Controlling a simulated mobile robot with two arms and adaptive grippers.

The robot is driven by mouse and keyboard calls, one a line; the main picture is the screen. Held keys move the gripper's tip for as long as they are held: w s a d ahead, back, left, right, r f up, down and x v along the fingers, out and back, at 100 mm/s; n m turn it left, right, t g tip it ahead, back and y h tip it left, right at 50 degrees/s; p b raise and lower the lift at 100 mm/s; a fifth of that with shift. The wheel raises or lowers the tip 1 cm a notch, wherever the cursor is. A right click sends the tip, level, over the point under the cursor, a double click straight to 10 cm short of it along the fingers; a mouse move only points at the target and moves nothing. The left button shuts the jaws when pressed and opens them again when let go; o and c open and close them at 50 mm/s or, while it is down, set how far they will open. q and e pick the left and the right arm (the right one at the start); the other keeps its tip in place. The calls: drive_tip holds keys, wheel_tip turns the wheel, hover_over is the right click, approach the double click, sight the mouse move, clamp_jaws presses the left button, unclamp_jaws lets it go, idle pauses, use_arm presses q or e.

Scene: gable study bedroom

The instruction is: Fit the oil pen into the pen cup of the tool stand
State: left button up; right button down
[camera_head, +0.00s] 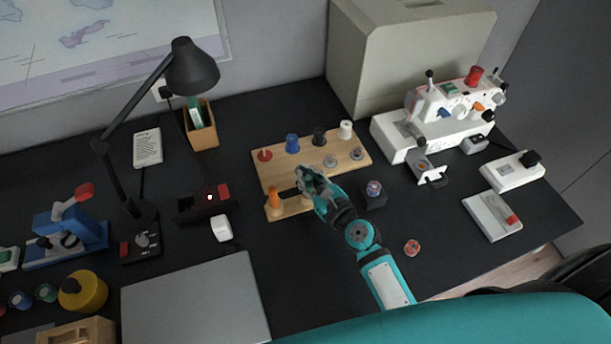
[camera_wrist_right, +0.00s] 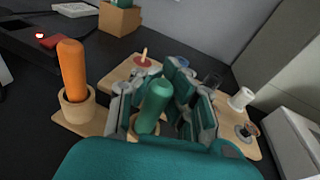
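The light wooden tool stand (camera_head: 290,209) is on the black desk, partly hidden by my right gripper. An orange rounded handle (camera_head: 273,197) stands upright in a wooden cup at its left end; it also shows in the right wrist view (camera_wrist_right: 73,72). A dark green rounded pen (camera_wrist_right: 154,106), apparently the oil pen, is between the fingers of my right gripper (camera_head: 308,182). A wooden cup rim (camera_wrist_right: 134,122) shows around its lower part; how deep the pen sits is hidden. The fingers flank the pen with small gaps. My left gripper is out of view.
A wooden spool board (camera_head: 262,168) with several spools lies just behind. A small dark block with a spool (camera_head: 374,195) is right of my gripper. A sewing machine (camera_head: 440,112) stands at the right. A white mouse-like item (camera_head: 221,229) and grey laptop (camera_head: 195,300) are left.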

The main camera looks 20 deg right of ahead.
drive_tip(key=c, duration=1.5)
unclamp_jaws()
drive_tip(key=shift+f, duration=0.15)
drive_tip(key=shift+r, duration=0.25)
drive_tip(key=shift+s+d+f, duration=0.1)
drive_tip(key=shift+s, duration=0.2)
drive_tip(key=b+v, duration=0.1)
drive_tip(key=v, duration=1)
drive_tip(key=shift+s+r+b, duration=0.15)
drive_tip(key=shift+r+b, duration=0.05)
drive_tip(key=shift+b, duration=0.15)
